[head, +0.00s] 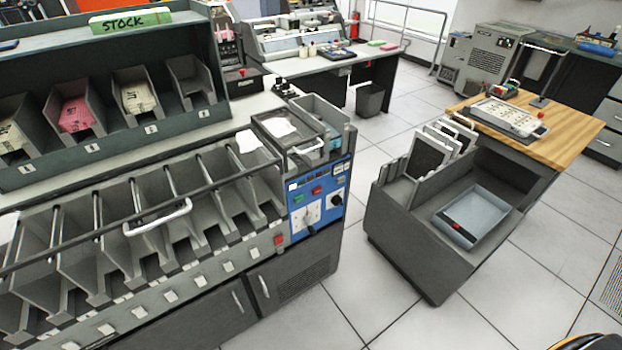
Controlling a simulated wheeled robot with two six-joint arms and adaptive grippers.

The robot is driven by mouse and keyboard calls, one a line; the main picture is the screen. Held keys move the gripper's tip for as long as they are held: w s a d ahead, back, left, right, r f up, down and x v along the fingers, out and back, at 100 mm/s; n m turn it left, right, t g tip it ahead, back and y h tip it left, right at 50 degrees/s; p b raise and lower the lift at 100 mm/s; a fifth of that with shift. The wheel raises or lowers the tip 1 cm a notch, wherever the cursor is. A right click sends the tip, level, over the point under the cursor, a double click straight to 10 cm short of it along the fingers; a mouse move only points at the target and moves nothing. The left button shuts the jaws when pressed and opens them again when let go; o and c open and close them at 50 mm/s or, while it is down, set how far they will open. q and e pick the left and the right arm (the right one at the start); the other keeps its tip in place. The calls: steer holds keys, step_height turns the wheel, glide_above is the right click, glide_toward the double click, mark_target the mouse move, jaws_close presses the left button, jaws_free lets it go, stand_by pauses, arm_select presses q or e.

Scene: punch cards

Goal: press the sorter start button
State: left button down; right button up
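The card sorter (150,240) fills the lower left, with a row of grey pockets. Its blue control panel (328,214) is on its right end. A small green button (297,199) and a small red button (316,190) sit on the upper left of the panel. Below them are a pale plate with a lever or knob (308,215) and a dark knob (337,199) to the right. A red button (279,239) is on the sorter's front rail, left of the panel. Labels are too small to read. Neither gripper is in view.
A stock rack (100,90) with card bins stands behind the sorter. A grey cart (400,235) with a blue-grey tray (472,217) stands to the right, beside a wood-topped table (570,128). Tiled floor (365,300) is clear between sorter and cart.

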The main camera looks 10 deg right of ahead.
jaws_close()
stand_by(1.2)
